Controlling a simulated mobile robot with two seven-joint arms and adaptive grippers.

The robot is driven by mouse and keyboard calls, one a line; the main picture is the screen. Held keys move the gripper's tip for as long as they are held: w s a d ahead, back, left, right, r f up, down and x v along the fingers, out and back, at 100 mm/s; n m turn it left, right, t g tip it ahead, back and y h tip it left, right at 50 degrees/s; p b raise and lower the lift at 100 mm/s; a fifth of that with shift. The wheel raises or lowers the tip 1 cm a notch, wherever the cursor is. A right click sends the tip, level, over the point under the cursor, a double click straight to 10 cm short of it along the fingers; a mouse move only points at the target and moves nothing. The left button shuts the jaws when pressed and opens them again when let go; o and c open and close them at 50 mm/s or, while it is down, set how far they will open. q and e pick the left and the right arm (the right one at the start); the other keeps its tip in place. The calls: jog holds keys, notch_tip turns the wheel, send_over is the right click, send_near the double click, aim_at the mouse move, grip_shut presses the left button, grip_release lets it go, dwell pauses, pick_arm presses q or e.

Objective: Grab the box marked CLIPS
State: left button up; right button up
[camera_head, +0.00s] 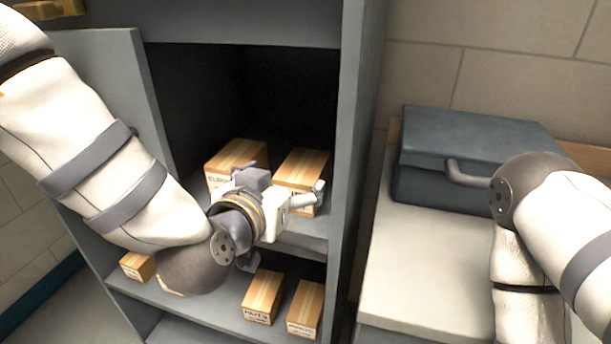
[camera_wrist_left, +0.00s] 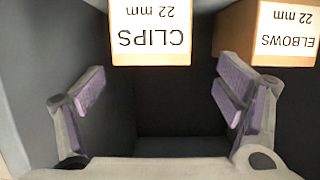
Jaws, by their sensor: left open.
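The box marked CLIPS (camera_wrist_left: 150,35) shows in the left wrist view, its label upside down, at the top centre between the fingers' directions. In the head view it appears to be the right-hand carton (camera_head: 305,166) on the upper shelf, with its label partly hidden by my gripper. My left gripper (camera_head: 288,182) is in front of the upper shelf, open and empty. In the left wrist view its two purple-padded fingers (camera_wrist_left: 163,82) are spread apart, with no box between them. My right arm enters at the right; its gripper is out of view.
An ELBOWS box (camera_wrist_left: 285,38) stands beside the CLIPS box; the head view shows it as the left carton (camera_head: 236,153). Several cartons (camera_head: 263,292) stand on the lower shelf. The cabinet's side wall (camera_head: 352,150) is close on the right. A blue-grey case (camera_head: 470,130) sits on the counter.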

aim_at(303, 164)
pick_arm(q)
jog(key=x, duration=0.8)
jog(key=shift+w+d+r, duration=0.1)
jog(key=shift+w+d, duration=0.1)
jog(key=shift+d, duration=0.25)
jog(key=shift+s+r, duration=0.1)
jog(key=c, duration=1.5)
jog(key=shift+o, duration=0.2)
